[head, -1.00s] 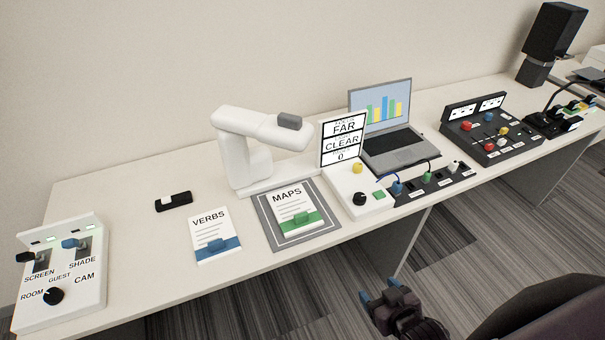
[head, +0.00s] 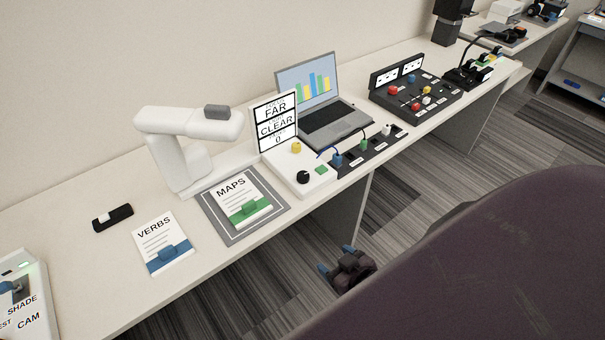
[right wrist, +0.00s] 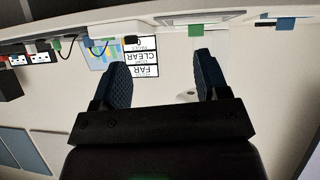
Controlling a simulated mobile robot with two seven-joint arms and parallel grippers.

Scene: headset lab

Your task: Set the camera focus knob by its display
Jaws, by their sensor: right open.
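The white camera control box (head: 318,181) stands on the desk right of the document camera (head: 181,136). It carries a black knob (head: 303,177), a yellow knob (head: 296,147) and a green button (head: 320,170). Its upright display (head: 275,122) reads FAR, CLEAR and 0. The display also shows upside down in the right wrist view (right wrist: 142,58). My right gripper (head: 335,260) is below and in front of the desk edge, apart from the box. Its fingers are open and empty in the right wrist view (right wrist: 158,75). My left gripper is not in view.
The MAPS card (head: 232,190) lies on a grey mat and the VERBS card (head: 163,241) lies left of it. A laptop (head: 340,128), a cable panel (head: 381,157) and a black switch box (head: 443,108) are to the right. Floor is open before the desk.

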